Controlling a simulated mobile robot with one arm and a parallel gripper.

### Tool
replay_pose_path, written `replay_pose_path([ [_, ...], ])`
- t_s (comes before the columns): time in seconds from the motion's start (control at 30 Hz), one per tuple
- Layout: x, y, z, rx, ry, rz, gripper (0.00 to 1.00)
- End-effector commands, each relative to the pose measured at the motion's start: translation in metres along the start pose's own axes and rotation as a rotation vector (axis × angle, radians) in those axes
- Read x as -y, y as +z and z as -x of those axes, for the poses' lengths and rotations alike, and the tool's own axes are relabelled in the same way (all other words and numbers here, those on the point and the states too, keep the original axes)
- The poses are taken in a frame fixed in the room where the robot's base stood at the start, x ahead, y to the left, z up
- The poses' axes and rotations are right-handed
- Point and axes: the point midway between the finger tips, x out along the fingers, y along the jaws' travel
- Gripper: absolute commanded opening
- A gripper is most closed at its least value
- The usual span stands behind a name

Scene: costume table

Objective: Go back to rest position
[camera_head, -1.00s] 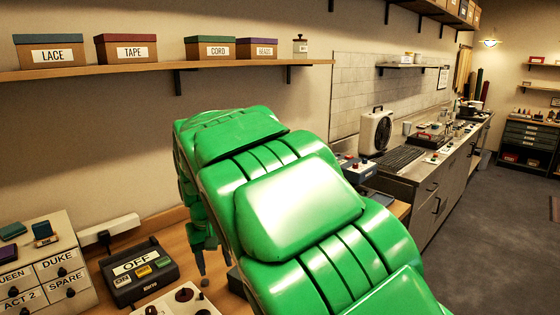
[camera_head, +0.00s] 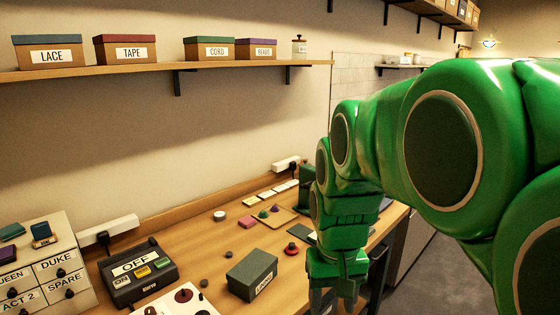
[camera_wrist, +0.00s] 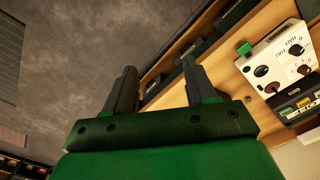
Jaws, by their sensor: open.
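My green arm spans the right half of the head view and bends down at the wrist. My gripper (camera_head: 338,299) hangs at the lower middle of that view, in front of the table's edge, its tips cut off by the frame. In the wrist view my gripper (camera_wrist: 158,88) shows two dark fingers spread apart with nothing between them. Grey floor and the table's front edge lie beyond the fingers.
The wooden table (camera_head: 228,238) carries a dark lidded box (camera_head: 252,276), a red button (camera_head: 291,249), an OFF switch box (camera_head: 138,272) and a drawer cabinet (camera_head: 45,260). A white panel with knobs (camera_wrist: 283,62) shows in the wrist view. A shelf (camera_head: 150,72) with labelled boxes runs above.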

Motion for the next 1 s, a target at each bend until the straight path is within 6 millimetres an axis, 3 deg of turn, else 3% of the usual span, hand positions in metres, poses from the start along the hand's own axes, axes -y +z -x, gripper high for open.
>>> replay_pose_path([
  [0.4,-0.032,0.123,-0.035,0.089,-0.006,-0.079,0.56],
  [0.6,-0.037,0.168,-0.053,0.127,-0.007,-0.098,0.56],
  [0.77,-0.038,0.183,-0.059,0.140,-0.007,-0.105,0.56],
  [1.0,-0.038,0.185,-0.060,0.142,-0.007,-0.106,0.56],
])
